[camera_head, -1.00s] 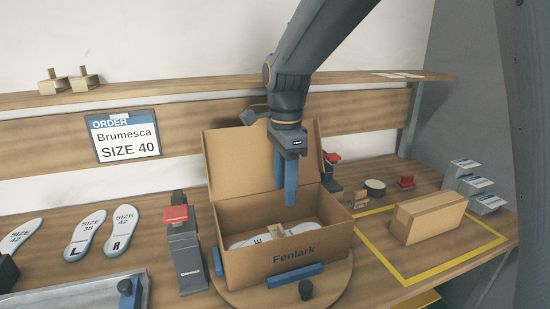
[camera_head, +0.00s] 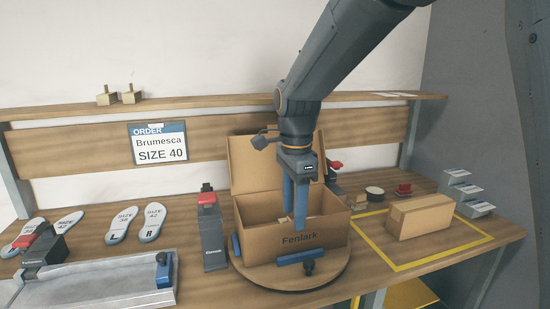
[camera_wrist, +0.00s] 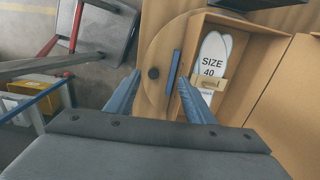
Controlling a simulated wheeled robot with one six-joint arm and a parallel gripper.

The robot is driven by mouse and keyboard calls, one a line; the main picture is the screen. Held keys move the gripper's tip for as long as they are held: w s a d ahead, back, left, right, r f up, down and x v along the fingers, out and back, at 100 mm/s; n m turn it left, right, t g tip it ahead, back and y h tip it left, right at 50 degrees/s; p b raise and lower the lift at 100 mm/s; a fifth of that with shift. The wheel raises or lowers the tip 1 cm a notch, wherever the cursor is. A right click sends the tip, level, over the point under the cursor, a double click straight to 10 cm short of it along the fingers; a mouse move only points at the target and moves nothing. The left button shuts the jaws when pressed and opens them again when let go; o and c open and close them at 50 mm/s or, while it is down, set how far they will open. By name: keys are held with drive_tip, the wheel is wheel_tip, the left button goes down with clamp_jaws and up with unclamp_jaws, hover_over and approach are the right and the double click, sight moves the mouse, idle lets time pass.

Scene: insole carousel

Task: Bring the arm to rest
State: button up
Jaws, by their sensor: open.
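My gripper (camera_head: 295,208) hangs pointing down in front of the open cardboard box (camera_head: 292,242) marked Fenlark. Its two blue fingers are apart with nothing between them; they also show in the wrist view (camera_wrist: 157,98). The box stands on a round wooden turntable (camera_head: 262,272) with its lid up at the back. In the wrist view a white insole (camera_wrist: 212,58) marked SIZE 40 lies in the box, with a second white one partly behind it. A small tan block (camera_wrist: 210,84) lies across the insole. My arm comes down from the upper right.
A blue bar (camera_head: 296,257) and a dark knob (camera_head: 308,266) sit at the turntable's front. A clamp with a red top (camera_head: 211,230) stands left. Several insoles lie further left, near a metal tray (camera_head: 95,282). A closed carton (camera_head: 420,216) lies inside a yellow outline at right.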

drive_tip(key=s+d+f+n+t, duration=0.1)
drive_tip(key=s+d+f+n, duration=1.1)
drive_tip(key=s+d+n, duration=0.2)
drive_tip(key=shift+s+d+f, duration=0.2)
drive_tip(key=shift+s+d, duration=0.05)
drive_tip(key=shift+d, duration=0.2)
idle(0.4)
